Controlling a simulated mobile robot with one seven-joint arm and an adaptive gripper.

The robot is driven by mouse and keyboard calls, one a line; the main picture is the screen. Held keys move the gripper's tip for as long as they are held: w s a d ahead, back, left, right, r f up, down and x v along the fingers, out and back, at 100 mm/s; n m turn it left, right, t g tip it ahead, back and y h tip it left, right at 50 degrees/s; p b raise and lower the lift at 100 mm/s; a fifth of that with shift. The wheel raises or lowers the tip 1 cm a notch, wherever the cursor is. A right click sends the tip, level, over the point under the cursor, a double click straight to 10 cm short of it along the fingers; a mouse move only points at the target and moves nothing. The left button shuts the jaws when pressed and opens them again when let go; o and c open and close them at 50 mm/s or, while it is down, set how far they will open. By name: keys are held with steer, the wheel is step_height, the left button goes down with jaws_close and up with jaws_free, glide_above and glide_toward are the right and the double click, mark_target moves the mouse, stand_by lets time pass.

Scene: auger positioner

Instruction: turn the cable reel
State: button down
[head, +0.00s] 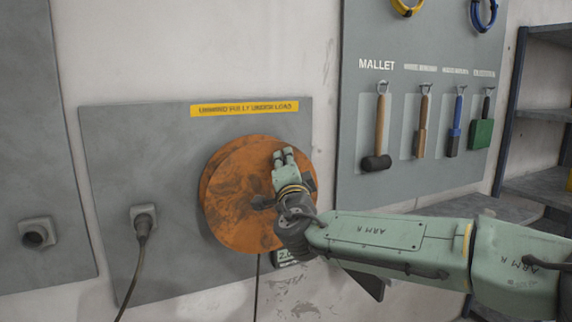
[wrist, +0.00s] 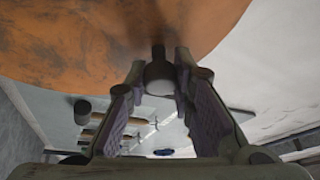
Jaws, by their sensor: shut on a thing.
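The cable reel (head: 235,205) is a round, rust-orange disc on a grey wall panel. Its orange face also fills the top of the wrist view (wrist: 90,35). A dark round handle (wrist: 159,77) stands out from that face. My gripper (head: 284,158) is at the right part of the reel's face, and its fingers hide some of it. In the wrist view my gripper (wrist: 160,72) has its two fingers on either side of the handle, shut on it. The handle's grip is hidden in the head view. A dark hub part (head: 262,202) shows near the reel's middle.
A yellow label (head: 244,108) is above the reel. A plugged-in cable (head: 140,250) hangs to the left. A tool board with a mallet (head: 378,130) and other hanging tools is to the right. Shelves (head: 545,130) stand at the far right.

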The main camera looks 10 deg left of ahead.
steer(key=c, duration=1.4)
jaws_free()
steer(key=v, duration=0.7)
steer(key=shift+s, duration=0.3)
